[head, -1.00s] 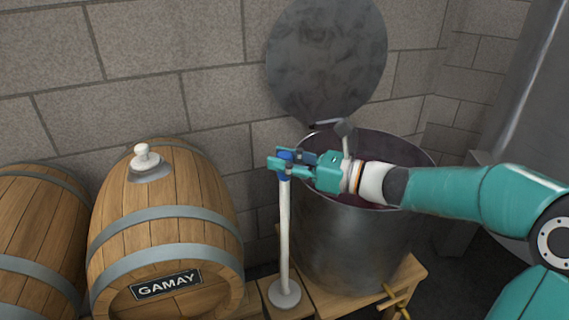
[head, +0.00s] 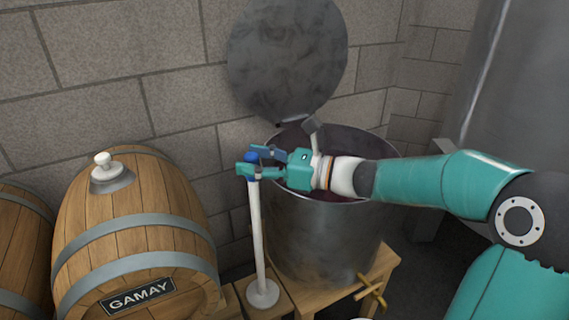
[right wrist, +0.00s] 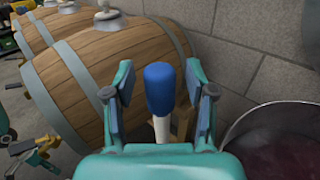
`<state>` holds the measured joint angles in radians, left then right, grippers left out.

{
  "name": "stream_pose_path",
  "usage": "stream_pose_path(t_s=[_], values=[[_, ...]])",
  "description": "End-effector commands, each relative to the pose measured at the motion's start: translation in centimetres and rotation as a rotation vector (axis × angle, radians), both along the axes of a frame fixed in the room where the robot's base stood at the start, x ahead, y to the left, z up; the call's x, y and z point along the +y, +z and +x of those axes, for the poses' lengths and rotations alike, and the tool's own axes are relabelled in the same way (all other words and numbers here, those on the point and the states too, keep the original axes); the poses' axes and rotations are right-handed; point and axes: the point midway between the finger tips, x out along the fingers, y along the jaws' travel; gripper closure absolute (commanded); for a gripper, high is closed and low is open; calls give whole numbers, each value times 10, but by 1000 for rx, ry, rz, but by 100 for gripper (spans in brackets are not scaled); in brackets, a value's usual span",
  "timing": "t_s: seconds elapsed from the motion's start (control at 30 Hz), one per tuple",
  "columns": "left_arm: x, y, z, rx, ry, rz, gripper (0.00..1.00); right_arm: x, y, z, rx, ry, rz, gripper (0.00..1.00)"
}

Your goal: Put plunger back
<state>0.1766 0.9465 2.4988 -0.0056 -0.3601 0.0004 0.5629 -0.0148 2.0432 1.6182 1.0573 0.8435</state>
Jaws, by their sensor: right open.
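The plunger (head: 256,230) is a white rod with a blue grip on top and a round white foot. It stands upright on the wooden bench in the head view, just left of the steel vat (head: 318,240). My right gripper (head: 256,162) is at its top, open, with one finger on each side of the blue grip. In the right wrist view the blue grip (right wrist: 160,88) stands between the spread fingers, with gaps on both sides.
The vat is open, its round lid (head: 288,60) raised against the block wall. A barrel labelled GAMAY (head: 135,235) stands on the left, with another beside it. The bench (head: 335,290) carries the vat, and a brass tap (head: 372,290) projects at its front.

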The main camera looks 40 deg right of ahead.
Motion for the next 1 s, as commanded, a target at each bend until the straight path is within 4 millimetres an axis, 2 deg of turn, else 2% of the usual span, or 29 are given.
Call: stream_pose_path(t_s=[0.4,0.6,0.87,0.97,1.0], values=[[0,4,0,0,0,0,60,-43,0,-67,3,-7,-1,44],[0,5,0,0,0,0,60,-56,0,-89,2,-4,0,44],[0,6,0,0,0,0,60,-57,-6,-95,15,5,-4,44],[0,5,0,0,0,0,60,-51,-32,-88,68,27,-30,44],[0,5,0,0,0,0,60,-45,-50,-84,104,45,-52,44]])
